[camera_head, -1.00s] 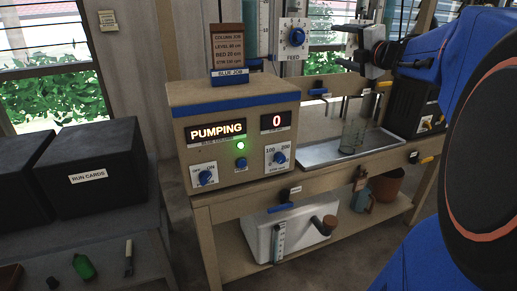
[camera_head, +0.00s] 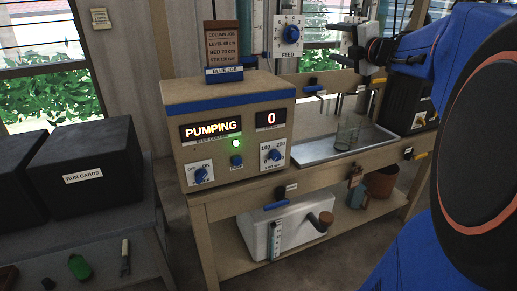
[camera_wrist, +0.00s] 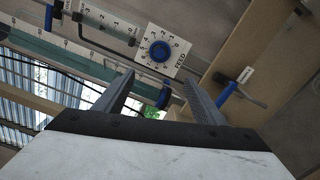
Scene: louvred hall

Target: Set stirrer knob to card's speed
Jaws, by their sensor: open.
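The stirrer knob (camera_head: 273,154) is a blue knob on a white plate marked 100 and 200, low on the right of the tan control box (camera_head: 228,91). Its pointer is too small to read surely. The brown job card (camera_head: 221,46) stands in a blue holder on the box; its last line is a STIR speed in rpm, with blurred digits. My gripper (camera_head: 352,42) is open and empty, above and to the right of the box, well apart from the knob. In the wrist view, my gripper (camera_wrist: 158,88) has spread fingers below the FEED dial (camera_wrist: 160,50); the stirrer knob is not recognisable there.
The box displays PUMPING and 0, with a green lamp (camera_head: 236,143) lit. An off/on knob (camera_head: 200,175) and a blue button (camera_head: 236,160) are on its left and middle. Black RUN CARDS boxes (camera_head: 95,160) stand left.

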